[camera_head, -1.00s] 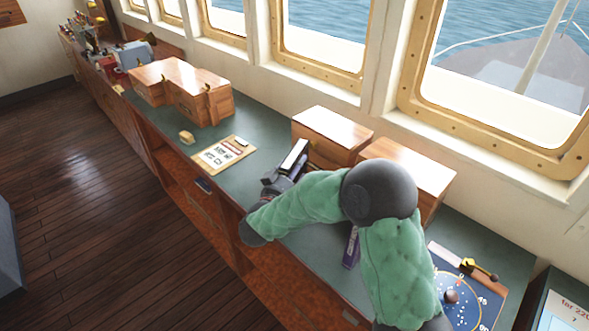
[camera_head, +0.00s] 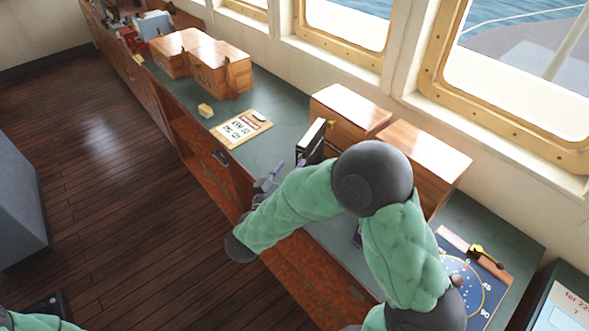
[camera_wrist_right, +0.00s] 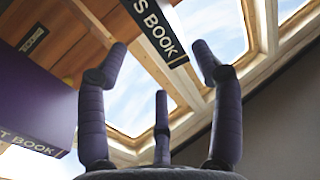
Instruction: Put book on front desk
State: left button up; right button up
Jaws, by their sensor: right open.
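A dark book (camera_head: 311,141) with a pale page edge stands on the green-topped desk (camera_head: 277,118), against or close to the front of a wooden box. In the right wrist view the black book (camera_wrist_right: 158,32) shows "BOOK" lettering beyond the fingertips. My right gripper (camera_head: 273,176) is open and empty at the desk's front edge, apart from the book; its spread fingers also show in the right wrist view (camera_wrist_right: 161,52). A second, purple book (camera_wrist_right: 35,105) is at the left there; in the head view my arm mostly hides it. My left gripper is not in view.
Wooden boxes (camera_head: 350,112) stand at the back of the desk under the windows. A clipboard (camera_head: 241,126) and a small yellowish block (camera_head: 205,110) lie to the left. A blue chart (camera_head: 470,285) lies at the right. Desk between clipboard and book is clear.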

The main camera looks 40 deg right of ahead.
jog(key=shift+a, duration=0.15)
jog(key=w+a+f+n+y, duration=0.2)
jog(key=a+f+y, duration=0.15)
jog(key=f, duration=0.45)
jog(key=w+a+f+n+t+y, duration=0.1)
jog(key=w+a+f+n+y, duration=0.2)
jog(key=f, duration=0.5)
jog(key=w+a+f+n+y, duration=0.1)
jog(key=a+f+n+y, duration=0.1)
jog(key=a+f+y, duration=0.4)
jog(key=s+a+f+n+g+y, duration=0.1)
jog(key=s+a+f+g+y, duration=0.2)
jog(key=s+f, duration=0.6)
jog(key=s+a+f+n+g+y, duration=0.2)
jog(key=s+a+f+g+y, duration=0.2)
jog(key=s+f, duration=0.5)
jog(key=s+a+g, duration=0.2)
jog(key=s+a, duration=0.1)
jog(key=shift+s+f, duration=0.2)
jog(key=shift+f, duration=0.05)
